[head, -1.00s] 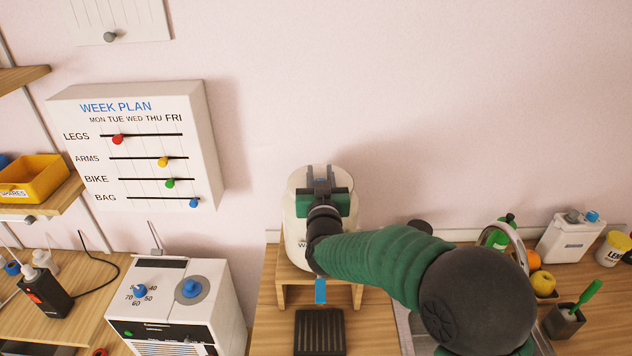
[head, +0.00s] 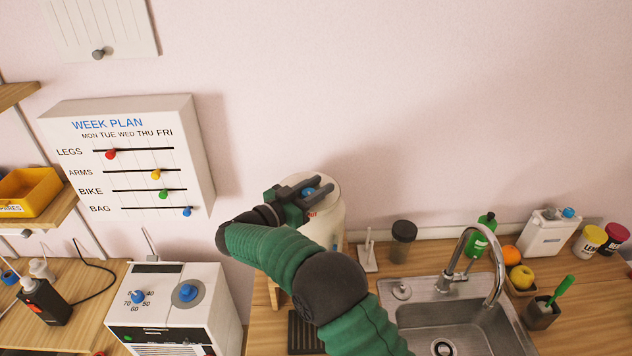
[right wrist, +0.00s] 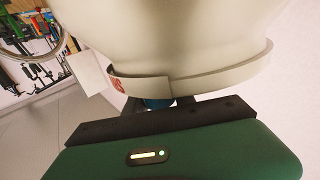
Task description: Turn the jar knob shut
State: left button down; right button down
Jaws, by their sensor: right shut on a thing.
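A cream jar (head: 330,225) stands on a small wooden stand against the wall. Its blue knob (head: 308,193) is on top, between the fingers of my right gripper (head: 310,190). The gripper reaches over the lid from the left and is shut on the knob. A small red mark shows on the lid just in front of the fingers. In the right wrist view the cream jar (right wrist: 190,40) fills the top, and a bit of the blue knob (right wrist: 158,103) shows at the jaws. My left gripper is out of view.
A white appliance (head: 200,318) with blue knobs stands to the left, below the week plan board (head: 190,140). A dark cup (head: 403,240) and the sink (head: 470,325) with its tap are to the right. My right arm covers the stand's front.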

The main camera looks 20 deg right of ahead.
jog(key=shift+s+f+m+g+h, duration=0.15)
jog(key=shift+m+g+h, duration=0.25)
jog(key=shift+m+g, duration=0.45)
jog(key=shift+g, duration=0.25)
jog(key=c, duration=1.1)
grip_release()
jog(key=shift+o, duration=0.2)
jog(key=shift+a, duration=0.1)
